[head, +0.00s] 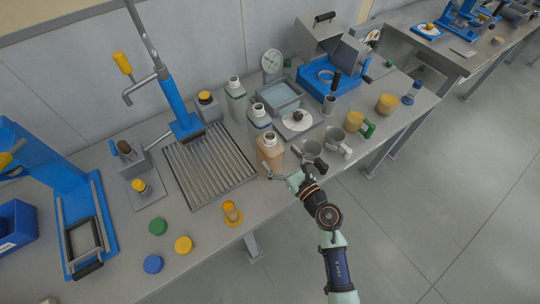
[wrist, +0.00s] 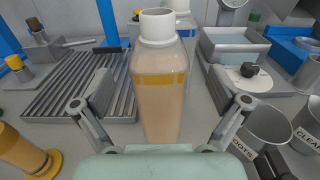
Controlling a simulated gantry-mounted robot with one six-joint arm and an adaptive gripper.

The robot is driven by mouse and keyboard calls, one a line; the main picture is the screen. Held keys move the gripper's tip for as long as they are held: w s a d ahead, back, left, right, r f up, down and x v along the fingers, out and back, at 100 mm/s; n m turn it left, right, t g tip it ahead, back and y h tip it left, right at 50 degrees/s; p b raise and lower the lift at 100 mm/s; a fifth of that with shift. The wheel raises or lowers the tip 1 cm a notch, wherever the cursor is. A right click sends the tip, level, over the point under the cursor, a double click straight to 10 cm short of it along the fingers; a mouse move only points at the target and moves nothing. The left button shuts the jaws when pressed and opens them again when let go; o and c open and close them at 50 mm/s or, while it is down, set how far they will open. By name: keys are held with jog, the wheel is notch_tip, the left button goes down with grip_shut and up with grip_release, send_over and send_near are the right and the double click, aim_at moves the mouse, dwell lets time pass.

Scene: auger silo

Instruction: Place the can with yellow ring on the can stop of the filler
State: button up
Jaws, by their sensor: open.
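The can with yellow ring (wrist: 160,100) is a tall tan container with a white neck and a yellow band. It stands upright on the bench, also seen in the head view (head: 270,155). My gripper (wrist: 160,108) is open, with one finger on each side of the can's lower part in the wrist view; contact is not clear. The filler (head: 178,105) is a blue slanted column with a lever, at the back left behind a ribbed metal tray (head: 208,157). I cannot make out the can stop clearly; the column's foot is at the tray's back edge.
Two similar cans (head: 258,118) (head: 236,100) stand close behind. Metal mugs (head: 337,142) stand right of my gripper. A yellow-based orange cylinder (head: 232,213) and coloured discs (head: 157,227) lie front left. A water tray (head: 276,97) and white plate (head: 296,119) are behind right.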

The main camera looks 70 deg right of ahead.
aim_at(270, 145)
jog(key=b+x, duration=0.1)
jog(key=x, duration=0.4)
jog(key=shift+w+d, duration=0.15)
jog(key=shift+w, duration=0.1)
jog(key=shift+f, duration=0.1)
jog(key=c, duration=1.8)
jog(key=shift+c, duration=0.3)
